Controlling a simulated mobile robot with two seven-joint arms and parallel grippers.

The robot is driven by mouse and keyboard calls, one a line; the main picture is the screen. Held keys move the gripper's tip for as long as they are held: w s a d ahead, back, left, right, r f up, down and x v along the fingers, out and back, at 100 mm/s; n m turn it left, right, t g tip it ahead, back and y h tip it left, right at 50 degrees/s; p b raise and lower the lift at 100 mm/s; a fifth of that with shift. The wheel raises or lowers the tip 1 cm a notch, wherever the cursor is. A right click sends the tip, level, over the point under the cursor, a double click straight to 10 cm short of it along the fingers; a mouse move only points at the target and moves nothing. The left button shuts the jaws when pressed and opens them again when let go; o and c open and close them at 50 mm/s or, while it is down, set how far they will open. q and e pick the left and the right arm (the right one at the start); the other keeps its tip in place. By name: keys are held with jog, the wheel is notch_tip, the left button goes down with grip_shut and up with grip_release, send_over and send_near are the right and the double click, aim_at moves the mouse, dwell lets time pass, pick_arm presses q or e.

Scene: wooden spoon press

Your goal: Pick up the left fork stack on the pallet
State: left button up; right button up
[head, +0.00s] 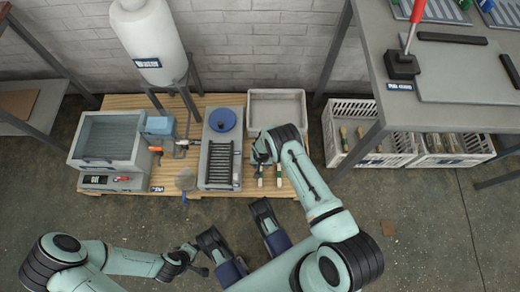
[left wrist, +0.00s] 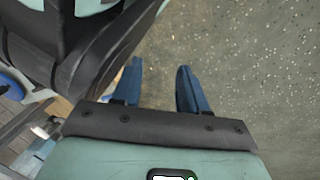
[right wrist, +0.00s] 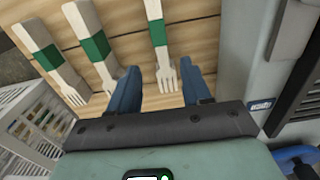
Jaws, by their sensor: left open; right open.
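The left fork stack (right wrist: 156,32), pale wood with a green band, lies on the wooden pallet (right wrist: 205,27). In the right wrist view its tines point down the picture, between my open fingertips. In the head view its near end (head: 260,182) shows below my right gripper (head: 263,158), which is open and empty over the pallet. Contact with the wood cannot be told. Two more banded fork stacks (right wrist: 94,43) (right wrist: 48,50) lie to the left in the right wrist view. My left gripper (left wrist: 158,88) is open and empty above bare floor, near my base.
A grey tank with a roller grate and blue lid (head: 222,120) stands left of the forks. A white tray (head: 277,105) lies behind them. White slatted crates (head: 345,109) stand on the floor to the right, beneath a grey table. Floor before the pallet is free.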

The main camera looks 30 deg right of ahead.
aim_at(261, 169)
jog(key=f+b, duration=0.1)
jog(key=f, duration=0.2)
jog(key=f+b, duration=0.2)
jog(key=f, duration=0.1)
jog(key=shift+w+f, duration=0.2)
jog(key=shift+f, duration=0.35)
pick_arm(q)
jog(key=s+f+g, duration=0.2)
jog(key=s+f, duration=0.2)
jog(key=s, duration=0.3)
jog(key=shift+a+g, duration=0.3)
jog(key=shift+a, duration=0.1)
jog(key=shift+w, duration=0.1)
pick_arm(e)
grip_shut()
